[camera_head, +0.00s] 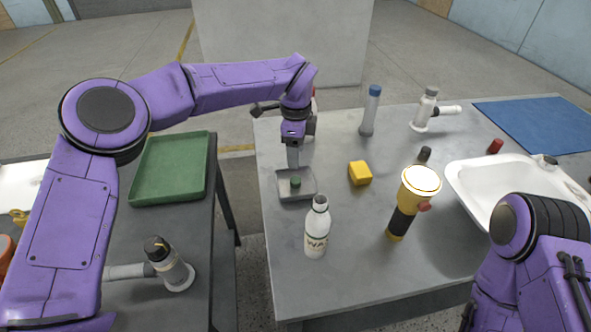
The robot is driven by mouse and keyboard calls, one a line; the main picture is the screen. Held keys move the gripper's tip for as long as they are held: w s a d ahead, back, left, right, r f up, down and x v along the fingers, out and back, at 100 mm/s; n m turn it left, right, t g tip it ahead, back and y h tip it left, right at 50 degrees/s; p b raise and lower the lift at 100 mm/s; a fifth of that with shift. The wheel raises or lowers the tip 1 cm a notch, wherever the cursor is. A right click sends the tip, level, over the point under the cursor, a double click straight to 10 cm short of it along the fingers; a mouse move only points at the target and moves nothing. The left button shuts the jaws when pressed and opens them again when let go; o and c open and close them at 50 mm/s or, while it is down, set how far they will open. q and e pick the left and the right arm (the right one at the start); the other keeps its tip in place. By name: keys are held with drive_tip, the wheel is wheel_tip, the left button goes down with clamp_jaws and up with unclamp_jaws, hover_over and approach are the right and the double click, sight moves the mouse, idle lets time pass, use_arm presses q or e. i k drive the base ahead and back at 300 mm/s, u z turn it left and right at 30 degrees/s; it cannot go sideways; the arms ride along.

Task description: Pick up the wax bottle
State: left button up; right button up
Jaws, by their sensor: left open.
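The wax bottle (316,236) is white with a dark grey cap and a label reading "WA". It stands upright near the front left of the grey table (350,285). My left gripper (293,160) points down above a small grey tray (296,196) with a green-topped item in it. It is behind and a little left of the bottle, apart from it. The gripper is open, though its fingers are small and partly hidden here. My right arm shows at the lower right, but its gripper is out of view.
A yellow block (360,173) and a yellow-black flashlight (408,205) stand right of the bottle. A white basin shell (470,178) lies at the right. A blue-capped tube (370,112) stands behind. A green tray (150,192) lies on the left table.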

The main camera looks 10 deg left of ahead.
sight(319, 220)
drive_tip(key=k, duration=1.5)
